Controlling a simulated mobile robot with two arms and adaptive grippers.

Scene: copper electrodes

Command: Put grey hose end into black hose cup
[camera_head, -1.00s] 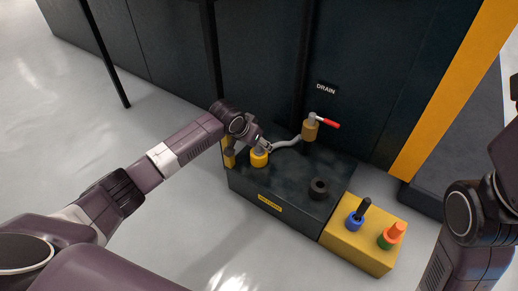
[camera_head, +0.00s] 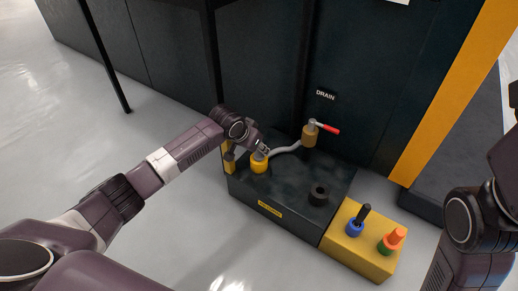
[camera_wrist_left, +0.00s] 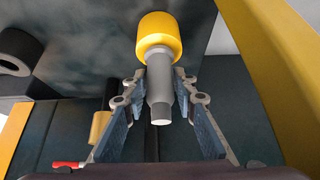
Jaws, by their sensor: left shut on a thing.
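The grey hose (camera_head: 286,150) runs from the brass drain valve (camera_head: 310,138) to my left gripper (camera_head: 261,153). My left gripper, also in the left wrist view (camera_wrist_left: 160,105), is shut on the grey hose end (camera_wrist_left: 158,80). The far part of the hose end meets the yellow cup (camera_wrist_left: 158,35), seemingly seated in it; the contact depth is hidden. The yellow cup also shows in the head view (camera_head: 259,164), just below the gripper. The black hose cup (camera_head: 318,195) stands empty to the right on the dark block; it also shows in the wrist view (camera_wrist_left: 18,48). My right gripper is out of view.
The dark block (camera_head: 285,190) carries both cups. A yellow block (camera_head: 357,252) beside it holds a blue-ringed black plug (camera_head: 358,220) and a green-ringed orange plug (camera_head: 392,240). The valve's red handle (camera_head: 328,129) sticks out behind. Dark cabinet panels (camera_head: 260,80) rise at the back.

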